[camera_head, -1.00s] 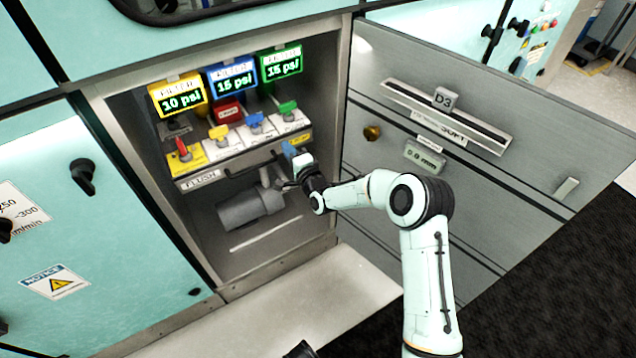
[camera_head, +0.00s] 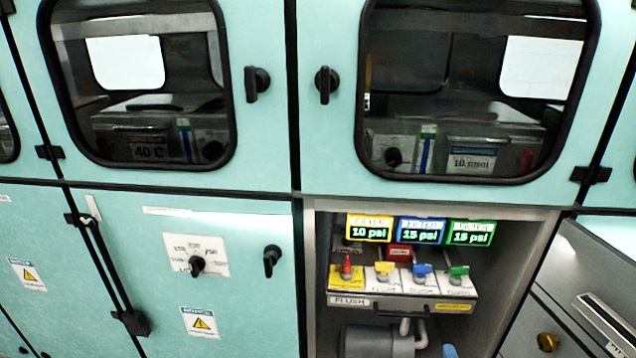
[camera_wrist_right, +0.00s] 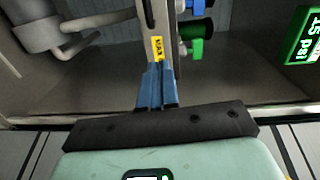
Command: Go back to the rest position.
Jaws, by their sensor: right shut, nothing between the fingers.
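My right gripper (camera_wrist_right: 156,88) shows in the right wrist view with its two blue fingers together and nothing between them. It is in front of the open compartment, by a grey bar with a yellow label (camera_wrist_right: 157,48). In the head view only a blue bit of it (camera_head: 449,351) shows at the bottom edge, below the flush panel (camera_head: 400,304). The rest of my right arm is out of the head view. My left gripper is in neither view.
The compartment holds several coloured valve knobs, a yellow display (camera_head: 370,228), a blue display (camera_head: 421,231), a green display (camera_head: 471,233) and a grey cylinder (camera_head: 375,341). A closed teal door (camera_head: 130,270) is at the left, with windowed doors above.

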